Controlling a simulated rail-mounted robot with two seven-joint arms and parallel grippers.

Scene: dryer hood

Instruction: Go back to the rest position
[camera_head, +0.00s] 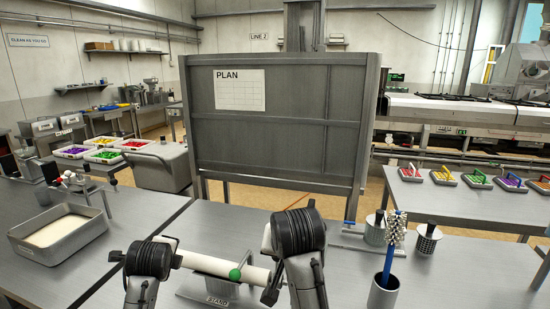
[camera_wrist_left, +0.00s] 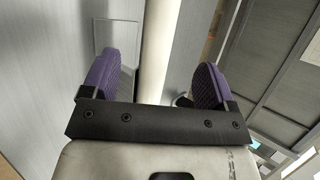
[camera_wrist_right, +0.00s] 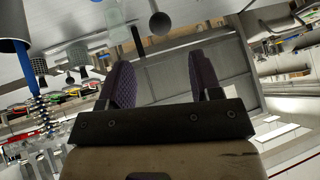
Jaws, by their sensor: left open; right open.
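A cream-white tube (camera_head: 210,264) lies across a grey stand (camera_head: 205,297) marked STAND on the front table, with a green ball (camera_head: 235,274) at its front. My left gripper (camera_wrist_left: 154,78) is open. In the left wrist view the tube (camera_wrist_left: 156,45) runs between its purple pads, with a gap on each side; I cannot tell whether the pads are around it or short of it. My right gripper (camera_wrist_right: 160,82) is open and empty, tilted up from the table. In the head view my wrists hide both grippers' fingers and parts of the tube.
A blue-handled brush (camera_head: 393,245) stands in a metal cup (camera_head: 383,292) to the right; metal canisters (camera_head: 427,240) stand behind it. A metal tray (camera_head: 62,250) with pale contents is at the left. A grey PLAN board (camera_head: 285,145) rises behind the table.

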